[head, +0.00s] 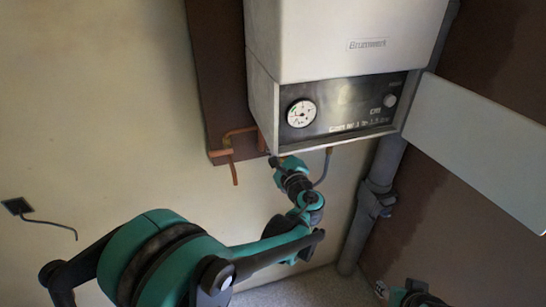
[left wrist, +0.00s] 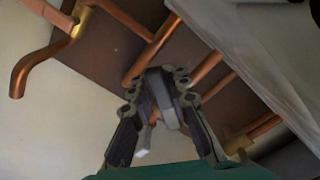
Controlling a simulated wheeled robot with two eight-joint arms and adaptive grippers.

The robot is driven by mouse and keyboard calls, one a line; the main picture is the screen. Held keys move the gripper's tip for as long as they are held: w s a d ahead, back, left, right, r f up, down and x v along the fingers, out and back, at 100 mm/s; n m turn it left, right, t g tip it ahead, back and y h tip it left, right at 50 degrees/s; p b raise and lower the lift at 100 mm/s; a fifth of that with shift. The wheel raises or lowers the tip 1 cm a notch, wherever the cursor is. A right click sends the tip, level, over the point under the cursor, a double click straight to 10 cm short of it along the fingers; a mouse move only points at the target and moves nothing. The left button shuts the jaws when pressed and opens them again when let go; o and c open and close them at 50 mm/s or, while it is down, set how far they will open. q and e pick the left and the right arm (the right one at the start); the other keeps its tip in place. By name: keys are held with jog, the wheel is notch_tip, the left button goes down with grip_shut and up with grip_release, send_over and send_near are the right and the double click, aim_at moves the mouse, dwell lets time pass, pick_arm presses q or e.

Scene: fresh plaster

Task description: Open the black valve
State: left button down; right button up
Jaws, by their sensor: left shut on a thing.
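The black valve (left wrist: 160,88) shows in the left wrist view as a dark handle under the boiler, among copper pipes. My left gripper (left wrist: 157,82) has its two fingers on either side of it and is shut on it. A lighter grey piece hangs below the handle between the fingers. In the head view my left gripper (head: 275,161) reaches up to the boiler's underside, and the valve is too small and covered to make out there. A teal and black part of my right arm shows at the lower right, but its jaws cannot be seen.
The white boiler (head: 345,45) hangs above my left gripper, with a gauge (head: 301,113) on its front panel. Its flap (head: 480,145) stands open at right. Copper pipes (head: 233,145) are to the left, a grey drain pipe (head: 365,215) to the right.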

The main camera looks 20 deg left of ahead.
pick_arm(q)
jog(key=d+m, duration=0.1)
jog(key=m, duration=0.1)
jog(key=w+d+r+m, duration=0.1)
jog(key=m, duration=0.2)
jog(key=w+d+r+m, duration=0.1)
jog(key=m, duration=0.1)
jog(key=shift+d+r+m, duration=0.1)
jog(key=shift+d+m, duration=0.1)
jog(key=shift+m, duration=0.2)
jog(key=shift+a, duration=0.15)
jog(key=shift+s+m, duration=0.1)
jog(key=shift+m, duration=0.4)
jog(key=shift+d+m, duration=0.2)
jog(key=shift+m, duration=0.7)
jog(key=c, duration=1.7)
grip_release()
jog(key=shift+w, duration=0.2)
jog(key=shift+o, duration=0.8)
pick_arm(e)
jog(key=shift+d, duration=0.15)
